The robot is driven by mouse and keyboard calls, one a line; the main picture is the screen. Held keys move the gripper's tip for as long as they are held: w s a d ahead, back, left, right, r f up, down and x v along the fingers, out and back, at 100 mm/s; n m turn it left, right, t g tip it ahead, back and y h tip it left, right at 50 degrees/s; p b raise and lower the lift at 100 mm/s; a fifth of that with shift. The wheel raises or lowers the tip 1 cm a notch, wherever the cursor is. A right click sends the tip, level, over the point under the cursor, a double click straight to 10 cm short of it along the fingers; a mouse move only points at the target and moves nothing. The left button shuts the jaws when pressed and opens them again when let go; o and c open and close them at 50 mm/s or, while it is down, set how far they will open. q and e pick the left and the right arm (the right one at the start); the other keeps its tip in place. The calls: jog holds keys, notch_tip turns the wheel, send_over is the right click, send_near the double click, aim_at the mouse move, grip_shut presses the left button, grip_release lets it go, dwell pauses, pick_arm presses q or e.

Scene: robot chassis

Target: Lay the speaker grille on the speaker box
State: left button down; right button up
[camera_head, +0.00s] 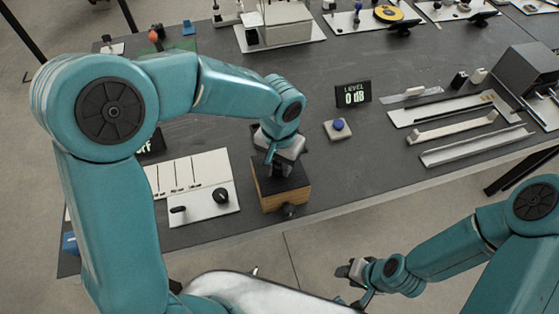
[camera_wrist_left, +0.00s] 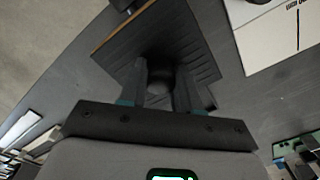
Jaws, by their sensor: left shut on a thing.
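The speaker box (camera_head: 288,201) is a wooden-brown block near the front edge of the table, with a dark round part on its front. The dark speaker grille (camera_head: 296,181) is over its top; in the left wrist view the grille (camera_wrist_left: 203,62) is a ribbed dark panel. My left gripper (camera_head: 281,170) points down over the box and is shut on the middle of the grille, as the left wrist view (camera_wrist_left: 160,88) also shows. A brown edge of the box shows beside the grille there. Whether grille and box touch is not clear. My right gripper (camera_head: 352,271) is off the table's front edge, its jaws unclear.
A white panel with sliders and a knob (camera_head: 196,210) lies left of the box. A small plate with a blue button (camera_head: 338,125) and a level display (camera_head: 353,94) stand to the right. Long rails (camera_head: 470,147) lie farther right. Bare table lies between.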

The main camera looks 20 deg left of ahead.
aim_at(280, 164)
pick_arm(q)
jog(key=shift+f+b, duration=0.3)
jog(key=shift+f, duration=0.05)
jog(key=c, duration=0.7)
grip_release()
notch_tip(280, 164, up, 16)
jog(key=shift+r+p, duration=0.2)
jog(key=shift+p, duration=0.25)
